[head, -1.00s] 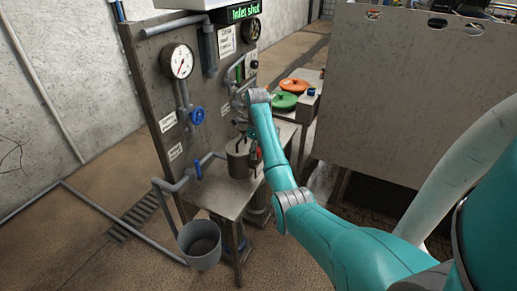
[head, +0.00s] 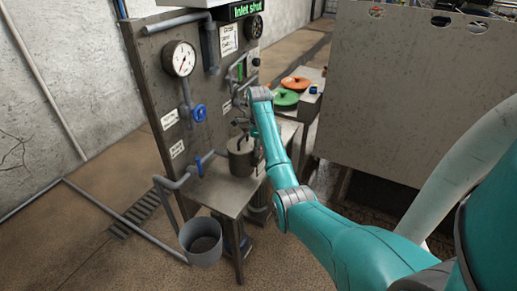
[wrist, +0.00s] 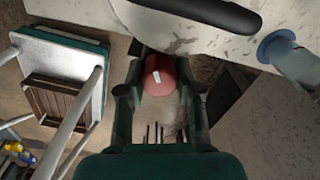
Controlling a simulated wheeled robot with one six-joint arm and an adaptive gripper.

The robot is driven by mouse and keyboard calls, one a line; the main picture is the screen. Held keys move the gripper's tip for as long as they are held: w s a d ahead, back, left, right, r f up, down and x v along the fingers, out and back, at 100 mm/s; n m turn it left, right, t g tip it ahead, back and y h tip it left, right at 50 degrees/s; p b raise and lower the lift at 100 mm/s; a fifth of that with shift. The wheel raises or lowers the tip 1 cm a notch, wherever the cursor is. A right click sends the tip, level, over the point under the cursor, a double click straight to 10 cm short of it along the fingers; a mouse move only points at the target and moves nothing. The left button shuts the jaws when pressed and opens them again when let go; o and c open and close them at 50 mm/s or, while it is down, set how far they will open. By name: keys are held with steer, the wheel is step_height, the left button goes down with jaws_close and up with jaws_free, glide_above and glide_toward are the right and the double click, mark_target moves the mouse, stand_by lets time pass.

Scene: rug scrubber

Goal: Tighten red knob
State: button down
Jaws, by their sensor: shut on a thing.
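The red knob (wrist: 161,74), round with a small white mark on its face, shows in the wrist view between the two dark fingers of my gripper (wrist: 160,92). The fingers are shut on the knob, one on each side. In the head view my arm reaches to the panel on the bench, and its wrist and links hide the knob and most of the gripper there.
A metal pot (head: 241,160) stands on the bench. A grey bucket (head: 201,244) stands in front, below a pipe.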

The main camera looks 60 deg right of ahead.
steer(key=shift+n, duration=1)
steer(key=c, duration=0.8)
jaws_free()
steer(key=shift+o, duration=0.2)
